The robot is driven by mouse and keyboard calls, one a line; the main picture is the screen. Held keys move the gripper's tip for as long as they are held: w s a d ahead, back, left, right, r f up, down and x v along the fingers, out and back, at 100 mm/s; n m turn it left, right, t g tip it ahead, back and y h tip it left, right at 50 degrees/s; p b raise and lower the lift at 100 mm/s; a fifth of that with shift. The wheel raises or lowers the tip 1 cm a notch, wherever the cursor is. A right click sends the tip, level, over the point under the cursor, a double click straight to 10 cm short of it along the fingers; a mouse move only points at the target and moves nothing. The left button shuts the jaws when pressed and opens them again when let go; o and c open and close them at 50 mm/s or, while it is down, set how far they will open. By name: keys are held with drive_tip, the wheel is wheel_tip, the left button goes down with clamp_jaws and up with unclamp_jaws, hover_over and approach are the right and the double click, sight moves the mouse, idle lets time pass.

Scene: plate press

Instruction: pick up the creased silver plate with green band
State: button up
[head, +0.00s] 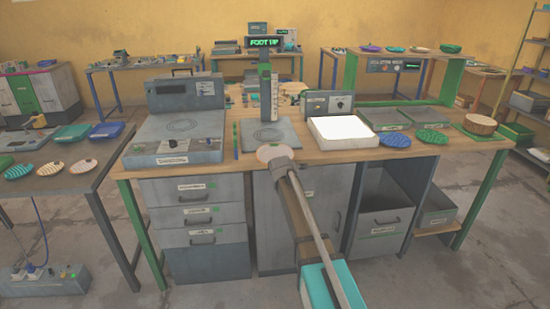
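My arm reaches up from the lower middle over the front edge of the workbench. Its end, with my gripper (277,156), is in front of the press, by a pale round disc (274,152). The fingers cannot be made out, nor whether the disc is held.
The workbench (215,160) carries a press (267,100) with a lit "FOOT UP" sign, a grey machine (175,130), a white lit panel (343,131), a blue ridged plate (395,140), a green plate (432,137) and a basket (480,125). Coloured trays (105,130) sit on the left table.

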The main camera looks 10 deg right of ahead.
clamp_jaws()
drive_tip(key=shift+r, duration=0.2)
idle(0.3)
drive_tip(key=s+d+r+p, duration=0.2)
drive_tip(key=s+r+p, duration=1)
drive_tip(key=s+p, duration=0.1)
drive_tip(key=shift+s+d+r, duration=0.3)
drive_tip(key=shift+s+d, duration=0.05)
drive_tip(key=shift+s, duration=0.05)
idle(0.7)
